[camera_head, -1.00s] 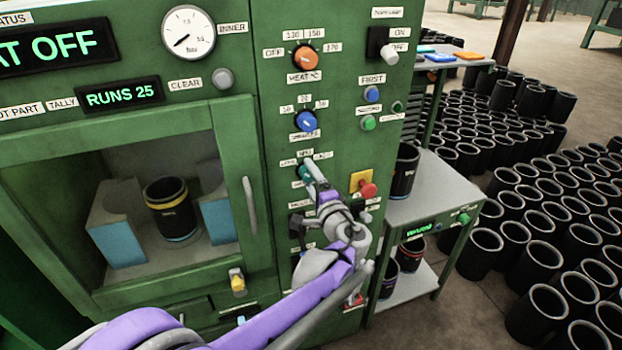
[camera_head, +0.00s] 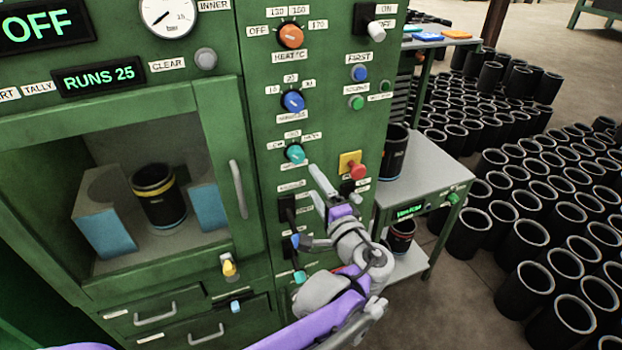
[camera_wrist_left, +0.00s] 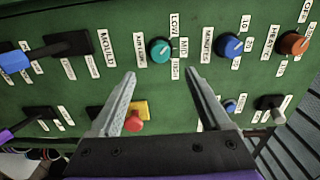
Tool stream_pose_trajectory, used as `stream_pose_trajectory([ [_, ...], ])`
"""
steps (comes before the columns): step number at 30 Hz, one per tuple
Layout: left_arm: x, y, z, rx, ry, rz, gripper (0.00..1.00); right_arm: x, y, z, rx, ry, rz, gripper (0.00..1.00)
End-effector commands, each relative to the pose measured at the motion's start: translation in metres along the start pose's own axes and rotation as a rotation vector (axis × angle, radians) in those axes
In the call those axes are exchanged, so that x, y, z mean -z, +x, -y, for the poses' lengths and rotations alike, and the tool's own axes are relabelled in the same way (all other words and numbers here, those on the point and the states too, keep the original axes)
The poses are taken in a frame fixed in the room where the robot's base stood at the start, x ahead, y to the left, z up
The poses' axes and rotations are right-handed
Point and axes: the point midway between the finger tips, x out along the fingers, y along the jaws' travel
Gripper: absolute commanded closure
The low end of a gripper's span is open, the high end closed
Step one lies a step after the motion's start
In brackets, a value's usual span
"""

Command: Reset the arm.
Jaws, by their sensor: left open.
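My left gripper (camera_head: 322,182) is in front of the green control panel, below and slightly right of the teal knob (camera_head: 295,154). In the left wrist view my gripper (camera_wrist_left: 161,76) has its two fingers spread with nothing between them. The teal knob (camera_wrist_left: 159,50) shows just beyond the fingertips, apart from them. The blue minutes knob (camera_wrist_left: 230,46) is to its right there. A red button on a yellow plate shows in the head view (camera_head: 356,168) and partly behind a finger in the wrist view (camera_wrist_left: 134,122). My right gripper is out of view.
A machine chamber behind glass (camera_head: 110,252) holds a black sleeve (camera_head: 160,205) with a yellow band between two blocks. A side table (camera_head: 425,175) carries another black sleeve (camera_head: 393,155). Many black sleeves stand on the floor at right. Levers (camera_head: 288,210) stick out beside my arm.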

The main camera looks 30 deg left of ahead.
Motion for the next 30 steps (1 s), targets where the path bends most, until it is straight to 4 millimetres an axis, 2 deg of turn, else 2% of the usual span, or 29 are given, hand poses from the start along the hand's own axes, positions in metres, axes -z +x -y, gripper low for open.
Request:
stream_pose_trajectory([
  [14, 0.000, -0.002, 0.000, 0.000, 0.000, 0.000, 0.20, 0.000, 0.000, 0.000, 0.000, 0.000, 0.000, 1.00],
  [18, -0.011, -0.002, -0.008, -0.048, -0.016, 0.012, 0.20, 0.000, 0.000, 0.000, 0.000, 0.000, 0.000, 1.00],
  [20, -0.024, -0.003, -0.020, -0.114, -0.039, 0.027, 0.20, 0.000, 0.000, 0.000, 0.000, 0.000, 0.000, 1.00],
  [23, -0.056, -0.011, -0.052, -0.286, -0.108, 0.065, 0.20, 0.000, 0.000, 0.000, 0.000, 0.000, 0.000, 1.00],
  [26, -0.089, -0.033, -0.092, -0.498, -0.211, 0.106, 0.20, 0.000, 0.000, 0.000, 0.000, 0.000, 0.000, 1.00],
  [30, -0.120, -0.079, -0.142, -0.786, -0.389, 0.151, 0.20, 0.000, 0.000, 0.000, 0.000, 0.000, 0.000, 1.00],
])
